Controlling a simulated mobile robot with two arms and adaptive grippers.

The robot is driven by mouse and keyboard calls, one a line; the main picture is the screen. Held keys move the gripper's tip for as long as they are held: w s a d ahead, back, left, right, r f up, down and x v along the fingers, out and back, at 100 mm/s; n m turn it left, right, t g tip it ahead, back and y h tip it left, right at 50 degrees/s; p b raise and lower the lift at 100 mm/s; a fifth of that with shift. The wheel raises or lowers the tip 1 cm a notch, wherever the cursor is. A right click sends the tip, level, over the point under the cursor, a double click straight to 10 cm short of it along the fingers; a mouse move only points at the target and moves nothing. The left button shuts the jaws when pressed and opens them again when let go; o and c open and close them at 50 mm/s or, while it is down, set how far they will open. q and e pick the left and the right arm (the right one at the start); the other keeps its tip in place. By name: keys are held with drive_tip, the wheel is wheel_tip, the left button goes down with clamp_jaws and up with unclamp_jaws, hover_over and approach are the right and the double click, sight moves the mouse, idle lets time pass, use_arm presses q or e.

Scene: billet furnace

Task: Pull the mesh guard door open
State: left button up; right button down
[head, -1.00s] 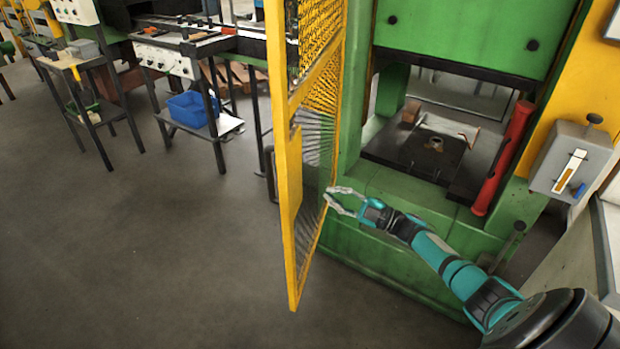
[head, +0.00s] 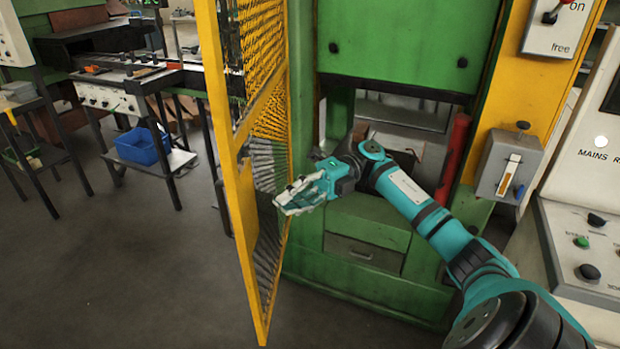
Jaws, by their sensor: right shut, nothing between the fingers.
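The yellow mesh guard door (head: 232,187) stands swung out from the green press (head: 400,45), seen nearly edge-on left of the press opening. Its mesh face is turned toward the right. My right gripper (head: 284,202) is shut and empty, at the door's right-hand mesh side, fingers pointing left. It overlaps the door's rear edge in the picture; I cannot tell whether it touches. My right arm crosses in front of the press opening and hides part of it. My left gripper is not in view.
A control box (head: 508,165) sits on the yellow column at right, beside a control console (head: 588,250). A red cylinder (head: 453,155) stands by the press opening. A bench with a blue bin (head: 143,146) is at left. The floor (head: 120,275) left of the door is clear.

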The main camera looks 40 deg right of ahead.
drive_tip(key=w+a+p, duration=0.1)
drive_tip(key=a, duration=0.1)
drive_tip(key=w+a, duration=0.2)
drive_tip(key=shift+p, duration=0.35)
